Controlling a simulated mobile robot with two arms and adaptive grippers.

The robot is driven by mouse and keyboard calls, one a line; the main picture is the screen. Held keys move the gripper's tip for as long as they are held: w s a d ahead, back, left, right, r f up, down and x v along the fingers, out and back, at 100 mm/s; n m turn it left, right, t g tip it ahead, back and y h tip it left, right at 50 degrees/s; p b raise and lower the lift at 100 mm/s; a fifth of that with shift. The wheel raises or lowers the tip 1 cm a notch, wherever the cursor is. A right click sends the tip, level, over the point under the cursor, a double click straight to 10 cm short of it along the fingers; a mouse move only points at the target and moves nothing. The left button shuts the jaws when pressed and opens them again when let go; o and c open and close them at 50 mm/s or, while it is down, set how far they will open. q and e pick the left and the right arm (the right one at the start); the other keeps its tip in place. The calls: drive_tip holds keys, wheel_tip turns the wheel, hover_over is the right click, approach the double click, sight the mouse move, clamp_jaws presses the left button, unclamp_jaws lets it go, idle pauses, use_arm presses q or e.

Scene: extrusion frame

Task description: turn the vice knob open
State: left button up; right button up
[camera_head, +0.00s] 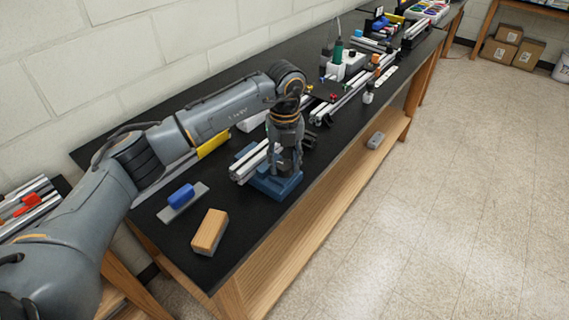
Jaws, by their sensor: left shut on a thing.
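The blue vice (276,187) stands on the black bench top near its front edge. Silver aluminium extrusion (247,171) lies at the vice, on its left side. My left arm reaches in from the left, and my left gripper (290,168) points down at the vice. It is shut on the vice knob, which the fingers and the gripper body hide. How far the knob is turned cannot be seen. My right gripper is out of view.
A wooden block (210,232) and a blue-handled scraper-like tool (181,196) lie on the near bench top. A yellow strip (213,144) lies behind. More extrusions (345,98) and a green-and-white tool (338,60) stand farther right. A grey item (375,140) sits on the lower shelf.

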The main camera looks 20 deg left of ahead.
sight(285, 164)
use_arm(q)
drive_tip(key=n, duration=0.4)
drive_tip(key=shift+n, duration=0.3)
drive_tip(key=n, duration=0.3)
drive_tip(key=shift+n+b, duration=0.3)
drive_tip(key=shift+b, duration=0.05)
drive_tip(key=n, duration=0.4)
drive_tip(key=shift+w, duration=0.1)
drive_tip(key=shift+n, duration=2.2)
drive_tip(key=o, duration=1.1)
drive_tip(key=shift+o, duration=0.2)
drive_tip(key=shift+r, duration=0.1)
wheel_tip(285, 164, up, 12)
